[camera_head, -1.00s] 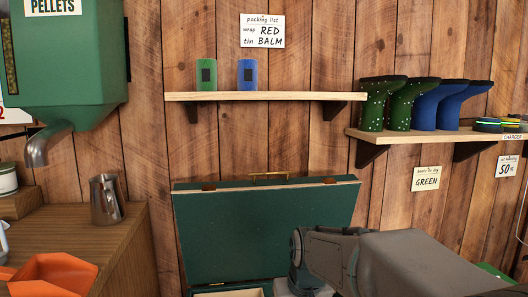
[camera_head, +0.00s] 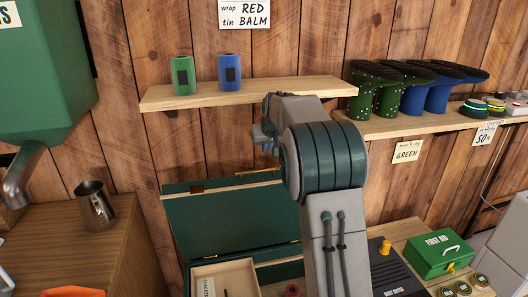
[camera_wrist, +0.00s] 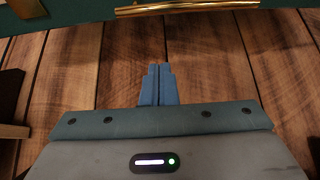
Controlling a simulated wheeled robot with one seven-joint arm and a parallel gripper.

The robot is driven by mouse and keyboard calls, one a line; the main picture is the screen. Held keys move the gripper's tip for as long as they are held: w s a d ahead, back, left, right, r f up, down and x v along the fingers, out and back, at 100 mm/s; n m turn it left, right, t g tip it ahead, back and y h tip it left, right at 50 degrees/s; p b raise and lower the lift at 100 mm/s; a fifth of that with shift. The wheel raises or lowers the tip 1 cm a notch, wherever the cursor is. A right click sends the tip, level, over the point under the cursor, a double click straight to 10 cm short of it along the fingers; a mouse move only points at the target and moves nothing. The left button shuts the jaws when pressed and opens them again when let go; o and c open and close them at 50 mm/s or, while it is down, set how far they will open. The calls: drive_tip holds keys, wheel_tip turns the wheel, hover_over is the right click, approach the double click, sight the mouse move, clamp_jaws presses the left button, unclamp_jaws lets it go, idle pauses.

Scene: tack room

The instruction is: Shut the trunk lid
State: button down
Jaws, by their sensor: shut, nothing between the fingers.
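The trunk lid (camera_head: 225,228) is dark green and stands open against the plank wall, with the green trunk below it. In the head view my raised arm covers the lid's right part, and I cannot make out the fingertips.
Boots (camera_head: 434,90) stand on the right shelf. A green first aid box (camera_head: 437,256) is at lower right; a metal jug (camera_head: 97,205) stands at left.

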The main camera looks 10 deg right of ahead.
drive_tip(key=x, duration=0.3)
drive_tip(key=s+x, duration=0.1)
drive_tip(key=x, duration=0.2)
drive_tip(key=f+p+x, duration=0.1)
drive_tip(key=x, duration=0.1)
drive_tip(key=shift+s+f, duration=0.2)
drive_tip(key=shift+f, duration=0.25)
drive_tip(key=shift+s+f, duration=0.2)
drive_tip(key=shift+s, duration=0.35)
drive_tip(key=shift+d+f, duration=0.1)
